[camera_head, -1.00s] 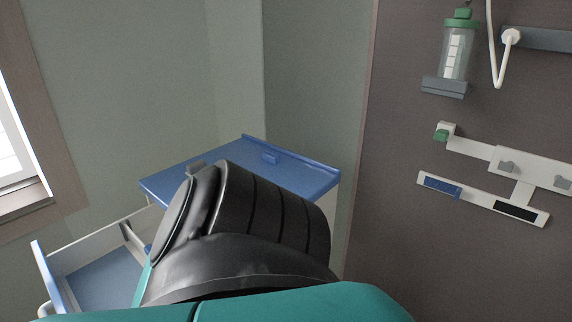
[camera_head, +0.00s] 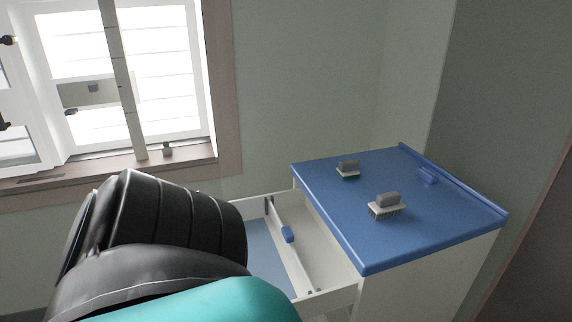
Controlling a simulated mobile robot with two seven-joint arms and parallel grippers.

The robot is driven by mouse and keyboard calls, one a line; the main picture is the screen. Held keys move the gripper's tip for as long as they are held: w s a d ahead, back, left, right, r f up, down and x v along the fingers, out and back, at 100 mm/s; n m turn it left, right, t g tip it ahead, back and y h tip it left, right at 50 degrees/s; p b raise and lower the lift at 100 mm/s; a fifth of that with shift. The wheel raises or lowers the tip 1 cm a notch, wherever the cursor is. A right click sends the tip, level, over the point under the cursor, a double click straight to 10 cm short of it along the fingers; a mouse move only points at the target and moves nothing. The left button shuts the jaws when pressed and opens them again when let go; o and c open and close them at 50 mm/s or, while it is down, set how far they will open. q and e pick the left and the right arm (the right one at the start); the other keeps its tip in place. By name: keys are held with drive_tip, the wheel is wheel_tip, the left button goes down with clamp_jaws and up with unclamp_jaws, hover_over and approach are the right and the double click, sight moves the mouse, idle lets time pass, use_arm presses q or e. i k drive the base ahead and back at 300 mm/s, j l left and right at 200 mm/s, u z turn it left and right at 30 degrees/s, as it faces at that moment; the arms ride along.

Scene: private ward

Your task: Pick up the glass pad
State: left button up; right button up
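I cannot tell for sure which thing is the glass pad. Two small block-like items with grey tops and pale bases stand on the blue cabinet top (camera_head: 330,205). The nearer item (camera_head: 387,204) is right of the middle and has thin bristle-like parts below its base. The farther item (camera_head: 348,169) is near the back left edge and has some green under it. A small blue piece (camera_head: 427,176) lies by the raised back edge. Neither gripper shows; only a black and teal part of my arm fills the lower left.
A drawer (camera_head: 284,258) stands open on the cabinet's left side, with a small blue object (camera_head: 288,234) at its divider. My arm hides part of the drawer. Walls close in behind the cabinet.

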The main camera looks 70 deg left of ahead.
sight(347, 170)
drive_tip(key=u, duration=1.5)
